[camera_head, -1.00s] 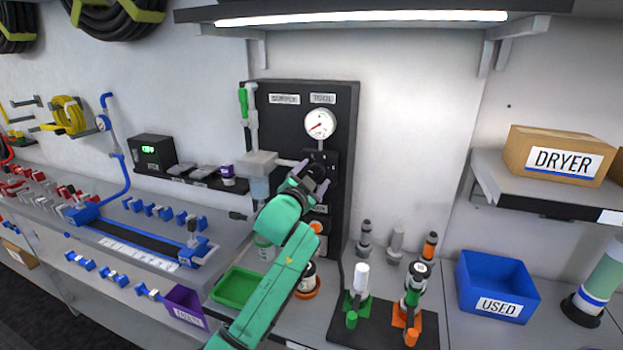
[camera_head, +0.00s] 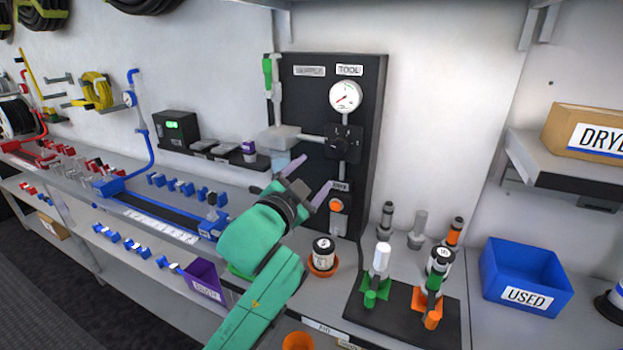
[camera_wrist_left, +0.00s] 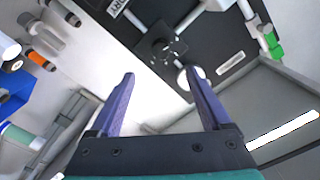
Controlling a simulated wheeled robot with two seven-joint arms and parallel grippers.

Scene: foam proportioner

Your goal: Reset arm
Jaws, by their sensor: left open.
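My left arm is green and comes in from the bottom of the head view. My left gripper (camera_head: 309,182) has purple fingers spread apart with nothing between them. It is in front of the lower part of the black wall panel (camera_head: 365,165). The panel carries a round gauge (camera_head: 345,96), a black knob block (camera_head: 343,143) and an orange button (camera_head: 336,206). In the left wrist view the open left gripper (camera_wrist_left: 164,95) is empty, with the knob block (camera_wrist_left: 160,45) beyond the fingers and apart from them. My right gripper is not in view.
A black mat (camera_head: 395,312) with green and orange stands is on the bench at the right. A blue USED bin (camera_head: 525,278) stands beyond it. A small jar (camera_head: 322,252) sits near my forearm. A DRYER box (camera_head: 575,130) is on the right shelf.

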